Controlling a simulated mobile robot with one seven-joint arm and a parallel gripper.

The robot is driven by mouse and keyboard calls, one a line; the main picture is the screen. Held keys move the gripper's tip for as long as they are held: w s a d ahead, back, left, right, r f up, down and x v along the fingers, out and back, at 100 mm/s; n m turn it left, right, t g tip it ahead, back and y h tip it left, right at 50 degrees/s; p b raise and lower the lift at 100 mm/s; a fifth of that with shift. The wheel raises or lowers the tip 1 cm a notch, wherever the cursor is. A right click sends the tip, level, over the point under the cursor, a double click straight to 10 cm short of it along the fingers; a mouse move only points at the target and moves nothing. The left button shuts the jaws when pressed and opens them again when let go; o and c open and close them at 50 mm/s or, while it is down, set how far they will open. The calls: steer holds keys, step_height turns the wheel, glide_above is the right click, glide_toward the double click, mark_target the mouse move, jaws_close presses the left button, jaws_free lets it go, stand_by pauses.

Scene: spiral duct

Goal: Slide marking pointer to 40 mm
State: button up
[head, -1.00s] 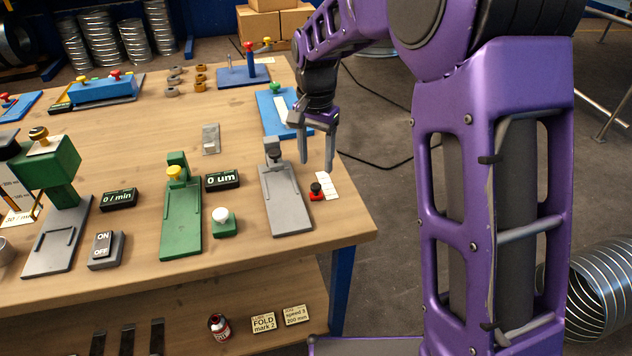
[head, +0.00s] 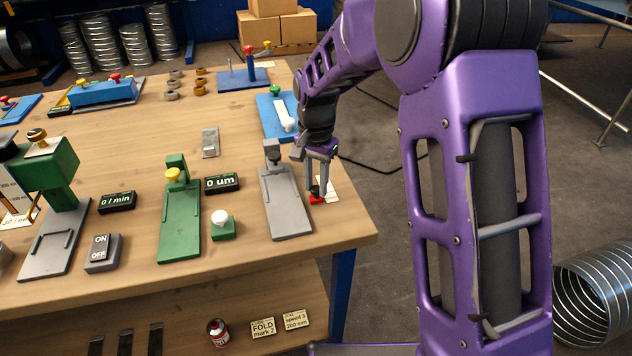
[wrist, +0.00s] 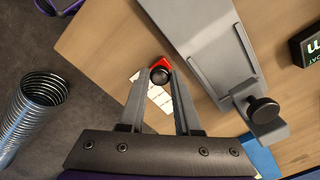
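The marking pointer is a small red slider (wrist: 167,61) with a black knob (wrist: 159,76), beside a white scale strip (wrist: 160,97) with marks too small to read. In the head view the red slider (head: 316,200) sits at the strip's left end, near the table's right edge. My gripper (head: 318,192) points down over it. In the wrist view my gripper (wrist: 157,72) has its two fingers on either side of the black knob, with a narrow gap seeming to remain. The fingers partly hide the strip and knob.
A grey fixture (head: 286,205) with a black knob stands just left of the pointer. A blue fixture (head: 275,118) is behind. A green fixture (head: 180,222) and a display reading 0 um (head: 221,183) stand further left.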

jaws_close()
steer(key=shift+r, duration=0.1)
stand_by(0.9)
